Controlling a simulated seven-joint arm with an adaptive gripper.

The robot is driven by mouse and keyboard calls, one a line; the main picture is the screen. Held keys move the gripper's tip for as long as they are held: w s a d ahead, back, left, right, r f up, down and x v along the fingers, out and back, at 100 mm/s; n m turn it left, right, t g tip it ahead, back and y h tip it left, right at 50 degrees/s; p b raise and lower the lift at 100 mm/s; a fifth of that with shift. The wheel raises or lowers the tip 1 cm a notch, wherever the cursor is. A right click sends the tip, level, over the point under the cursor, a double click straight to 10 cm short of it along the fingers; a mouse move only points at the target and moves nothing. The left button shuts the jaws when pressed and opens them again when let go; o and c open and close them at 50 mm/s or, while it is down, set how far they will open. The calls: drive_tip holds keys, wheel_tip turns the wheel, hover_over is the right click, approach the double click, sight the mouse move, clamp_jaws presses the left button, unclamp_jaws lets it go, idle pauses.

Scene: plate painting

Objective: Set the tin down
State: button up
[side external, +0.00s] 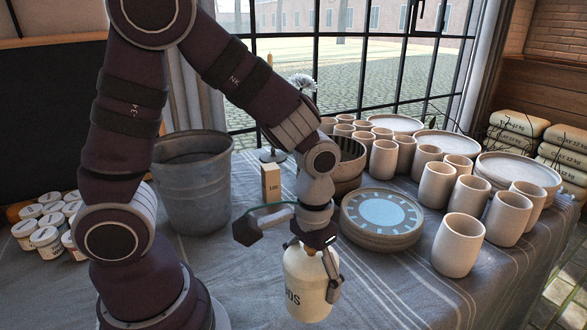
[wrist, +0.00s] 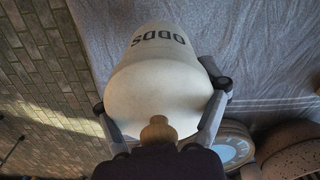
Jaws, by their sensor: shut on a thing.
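The cream tin (side external: 303,288) has dark lettering on its side and hangs upright under my gripper (side external: 314,262), near the bottom of the side view. In the wrist view the tin (wrist: 158,75) fills the middle, with "ODDS" upside down and a wooden knob (wrist: 158,130) nearest the camera. My gripper (wrist: 163,108) is shut on the tin, one finger on each side. The tin's base is cut close to the picture's lower edge, and I cannot tell whether it touches the cloth.
A stack of plates with a blue-patterned top (side external: 384,215) stands right of the tin. Several cups (side external: 458,245) and plate stacks fill the right side. A metal bucket (side external: 193,185), a small box (side external: 270,183) and lidded jars (side external: 46,237) stand left. Cloth-covered table (side external: 390,290) is clear front right.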

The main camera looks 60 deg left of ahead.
drive_tip(key=w, duration=0.3)
drive_tip(key=w+d, duration=0.1)
drive_tip(key=w, duration=0.3)
drive_tip(key=w+d+f, duration=0.1)
drive_tip(key=w, duration=0.3)
drive_tip(key=shift+w+d+f, duration=0.1)
drive_tip(key=shift+w+d, duration=0.1)
drive_tip(key=shift+w, duration=0.05)
drive_tip(key=shift+w+f, duration=0.15)
drive_tip(key=shift+w, duration=0.15)
drive_tip(key=shift+f, duration=1.6)
drive_tip(key=shift+f, duration=0.1)
drive_tip(key=o, duration=1.2)
